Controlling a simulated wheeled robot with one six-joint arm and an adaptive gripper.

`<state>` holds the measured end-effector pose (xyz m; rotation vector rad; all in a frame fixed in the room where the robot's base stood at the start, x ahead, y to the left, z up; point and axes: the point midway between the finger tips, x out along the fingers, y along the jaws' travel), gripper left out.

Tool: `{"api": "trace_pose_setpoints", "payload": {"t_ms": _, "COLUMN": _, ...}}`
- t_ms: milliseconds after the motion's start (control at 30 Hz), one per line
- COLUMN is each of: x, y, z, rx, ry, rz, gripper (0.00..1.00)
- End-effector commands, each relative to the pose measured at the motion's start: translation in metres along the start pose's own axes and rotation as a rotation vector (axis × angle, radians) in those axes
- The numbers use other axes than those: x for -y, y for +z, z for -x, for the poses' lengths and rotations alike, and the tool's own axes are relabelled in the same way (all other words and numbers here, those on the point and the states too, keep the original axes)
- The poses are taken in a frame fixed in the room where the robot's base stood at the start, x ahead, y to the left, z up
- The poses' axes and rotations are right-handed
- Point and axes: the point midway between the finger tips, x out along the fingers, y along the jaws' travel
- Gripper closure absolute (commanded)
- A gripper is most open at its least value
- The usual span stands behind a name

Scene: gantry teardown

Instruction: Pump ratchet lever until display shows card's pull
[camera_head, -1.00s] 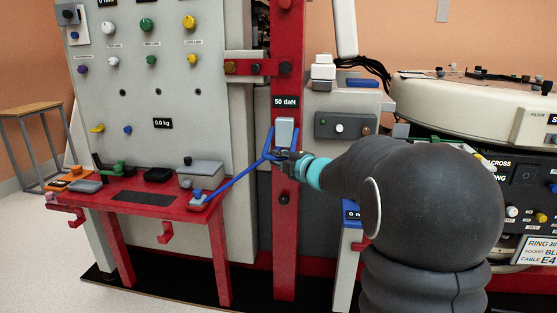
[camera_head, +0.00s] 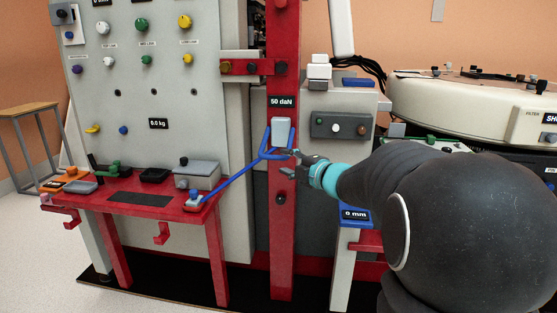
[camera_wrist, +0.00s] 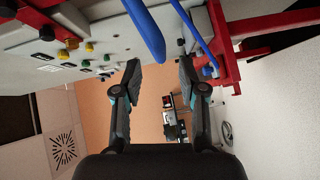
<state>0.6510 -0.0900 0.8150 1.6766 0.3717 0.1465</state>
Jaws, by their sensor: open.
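The display (camera_head: 283,102) on the red column (camera_head: 283,225) reads 50 daN. Below it is a grey block (camera_head: 281,131) with a blue frame (camera_head: 265,143) around its sides and bottom, apparently the ratchet and its lever. A blue strap or bar (camera_head: 235,181) runs from it down left to the red bench. My gripper (camera_head: 290,163) is at the frame's lower right; I cannot tell if they touch. In the wrist view, my gripper's fingers (camera_wrist: 161,76) are apart with nothing between the tips. A blue bar (camera_wrist: 147,32) is just beyond them. No card stating a pull is readable.
The red bench (camera_head: 150,205) at left carries small grey, orange and black items. A grey panel with knobs stands behind, its display (camera_head: 158,123) reading 0.0 kg. Another display (camera_head: 355,214) reads 0 mm. A large cream machine (camera_head: 455,105) stands at right.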

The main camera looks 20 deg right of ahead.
Motion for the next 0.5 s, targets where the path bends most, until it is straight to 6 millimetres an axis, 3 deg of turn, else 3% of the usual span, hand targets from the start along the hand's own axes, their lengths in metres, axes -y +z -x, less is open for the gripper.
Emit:
{"api": "trace_pose_setpoints", "payload": {"t_ms": 200, "x": -0.001, "y": 0.001, "z": 0.038, "rx": 0.002, "ry": 0.002, "rz": 0.001, "gripper": 0.59}}
{"api": "trace_pose_setpoints", "payload": {"t_ms": 500, "x": -0.001, "y": 0.000, "z": 0.056, "rx": -0.001, "ry": 0.001, "rz": 0.000, "gripper": 0.59}}
